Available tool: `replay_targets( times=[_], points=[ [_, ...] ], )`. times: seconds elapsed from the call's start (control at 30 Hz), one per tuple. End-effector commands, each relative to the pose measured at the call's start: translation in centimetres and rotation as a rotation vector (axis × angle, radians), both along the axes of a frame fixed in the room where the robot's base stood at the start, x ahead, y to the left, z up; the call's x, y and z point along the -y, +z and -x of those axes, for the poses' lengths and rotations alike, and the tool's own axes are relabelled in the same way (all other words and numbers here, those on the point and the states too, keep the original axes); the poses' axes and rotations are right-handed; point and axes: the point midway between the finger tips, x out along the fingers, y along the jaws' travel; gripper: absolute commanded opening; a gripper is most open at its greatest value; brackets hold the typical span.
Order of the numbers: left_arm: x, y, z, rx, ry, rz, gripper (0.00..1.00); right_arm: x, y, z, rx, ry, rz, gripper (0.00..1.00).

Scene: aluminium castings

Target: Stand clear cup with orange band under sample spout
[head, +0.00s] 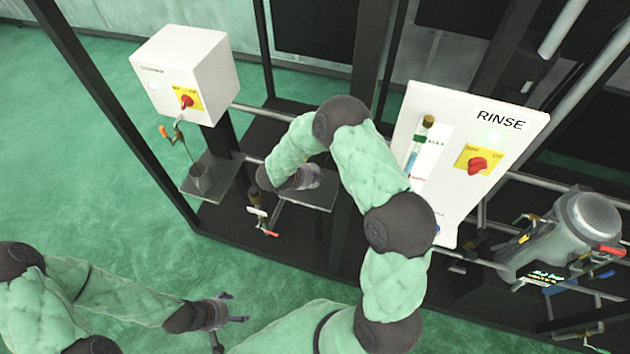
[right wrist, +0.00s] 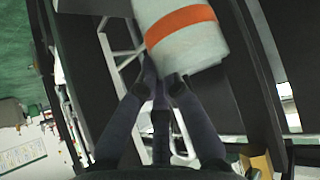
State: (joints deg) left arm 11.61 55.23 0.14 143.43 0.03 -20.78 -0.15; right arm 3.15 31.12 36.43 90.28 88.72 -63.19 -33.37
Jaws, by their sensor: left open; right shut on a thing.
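The clear cup with the orange band (right wrist: 188,25) looks whitish and tilted at the top of the right wrist view. My right gripper (right wrist: 162,85) is shut on it, with the fingers meeting at the cup's lower side. In the head view a greyish, see-through shape that looks like the cup (head: 306,178) shows beside my right wrist, over a dark shelf (head: 322,199). My right arm hides part of this area. My left gripper (head: 232,309) is open and empty at the lower left. I cannot tell for certain which outlet is the sample spout; a red-handled valve (head: 264,230) sits below the wrist.
A white RINSE panel (head: 508,145) and a metal tank (head: 585,222) are at the right. Dark posts and pipes surround the shelves. The green floor at left is clear.

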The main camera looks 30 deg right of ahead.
Motion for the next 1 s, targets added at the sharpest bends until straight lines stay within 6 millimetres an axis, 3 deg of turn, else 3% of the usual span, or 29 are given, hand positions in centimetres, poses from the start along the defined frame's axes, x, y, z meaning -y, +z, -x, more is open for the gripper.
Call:
replay_targets(
  times=[0.17,0.4,0.63,0.73,1.0],
  points=[
    [0.0,0.0,0.0,0.0,0.0,0.0,0.78,0.3,-0.9,-0.6,-0.001,-0.001,0.0,0.0],
    [0.0,0.1,0.0,0.0,0.0,0.0,0.78,0.3,-3.8,-0.6,-0.002,0.001,-0.001,0.0],
    [0.0,0.0,0.0,0.0,0.0,0.0,0.78,0.3,-3.9,-0.6,-0.001,0.001,-0.001,0.0],
    [0.0,0.0,0.0,0.0,0.0,0.0,0.78,0.3,-3.9,-0.6,0.0,0.0,-0.001,0.32],
    [0.0,0.0,0.0,0.0,0.0,0.0,0.78,0.3,-3.8,-0.6,0.0,0.0,0.0,0.32]
  ],
)
